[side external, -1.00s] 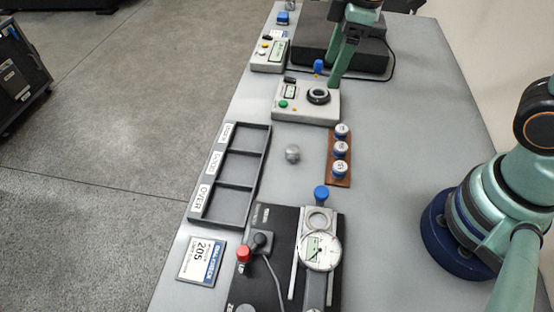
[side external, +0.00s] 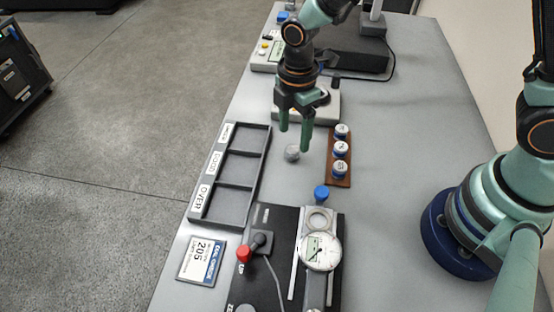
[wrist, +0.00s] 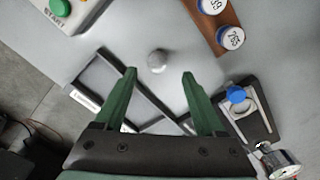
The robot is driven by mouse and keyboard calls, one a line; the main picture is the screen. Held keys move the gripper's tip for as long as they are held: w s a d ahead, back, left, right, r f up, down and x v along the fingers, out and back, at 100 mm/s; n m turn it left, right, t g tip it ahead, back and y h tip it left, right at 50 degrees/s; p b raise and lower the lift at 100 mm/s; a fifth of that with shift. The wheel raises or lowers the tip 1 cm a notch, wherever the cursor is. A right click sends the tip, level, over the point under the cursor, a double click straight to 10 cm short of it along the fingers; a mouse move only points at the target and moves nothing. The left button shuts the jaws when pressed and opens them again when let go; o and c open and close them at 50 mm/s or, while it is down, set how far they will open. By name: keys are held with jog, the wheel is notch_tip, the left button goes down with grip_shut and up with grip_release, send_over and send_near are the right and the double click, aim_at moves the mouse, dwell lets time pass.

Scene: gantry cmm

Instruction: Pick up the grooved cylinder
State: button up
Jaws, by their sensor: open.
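The grooved cylinder (side external: 292,153) looks like a small grey metal piece standing on the grey table, between the sorting tray and the wooden block. Its grooves are too small to make out. It also shows in the wrist view (wrist: 157,61), beyond the fingertips and roughly centred between them. My gripper (side external: 294,140) is open and empty, with its green fingers pointing down above and around the cylinder's place in the side view. In the wrist view the two fingers (wrist: 160,73) are spread wide. I see no contact with the cylinder.
A three-compartment tray (side external: 264,160) with labels stands left of the cylinder. A wooden block (side external: 337,182) with three blue-and-white capped pieces is close on the right. A dial gauge fixture (side external: 321,251) with a blue knob (side external: 321,192) is in front. A measuring device (side external: 328,110) stands behind.

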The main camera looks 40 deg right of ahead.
aim_at(292, 148)
jog(key=shift+w+f, duration=0.2)
jog(key=shift+f, duration=2.55)
grip_shut()
